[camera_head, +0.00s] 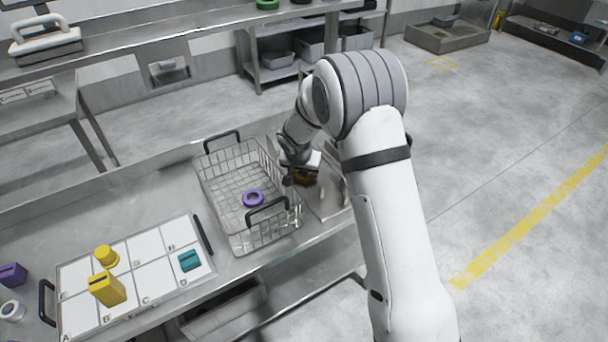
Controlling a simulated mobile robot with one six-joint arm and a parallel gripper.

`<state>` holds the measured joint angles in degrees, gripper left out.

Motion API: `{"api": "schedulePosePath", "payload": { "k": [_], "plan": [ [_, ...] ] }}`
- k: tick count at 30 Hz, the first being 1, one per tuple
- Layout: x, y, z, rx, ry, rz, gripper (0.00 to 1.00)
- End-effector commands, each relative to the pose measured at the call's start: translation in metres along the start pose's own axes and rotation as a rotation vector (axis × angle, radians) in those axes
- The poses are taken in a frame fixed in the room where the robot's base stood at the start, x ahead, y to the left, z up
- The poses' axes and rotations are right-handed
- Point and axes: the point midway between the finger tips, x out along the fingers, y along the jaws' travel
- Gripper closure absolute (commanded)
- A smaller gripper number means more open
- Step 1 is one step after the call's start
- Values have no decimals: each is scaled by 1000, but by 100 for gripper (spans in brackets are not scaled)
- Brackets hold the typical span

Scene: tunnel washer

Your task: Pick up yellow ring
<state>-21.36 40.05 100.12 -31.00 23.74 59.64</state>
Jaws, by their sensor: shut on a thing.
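My gripper (303,179) is at the end of my arm, over the metal surface just right of the wire basket. It is shut on a dark yellow thing, which looks like the yellow ring (306,178). The ring is mostly hidden by my gripper and wrist, so its full shape and whether it touches the metal below cannot be told.
The wire basket (222,216) with black handles holds a purple ring (253,198). At left, a lettered white tray (149,283) carries a yellow knob-like piece (105,257), a yellow block (108,290) and a teal block (189,260). A shelf (180,38) runs behind.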

Motion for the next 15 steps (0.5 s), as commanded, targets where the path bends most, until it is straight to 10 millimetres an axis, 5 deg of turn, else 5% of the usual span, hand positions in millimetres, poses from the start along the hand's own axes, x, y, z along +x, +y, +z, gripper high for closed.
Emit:
{"api": "schedulePosePath", "payload": {
  "k": [15],
  "plan": [
    [-14, -1, -6, 1, 4, -2, 67]
  ]
}}
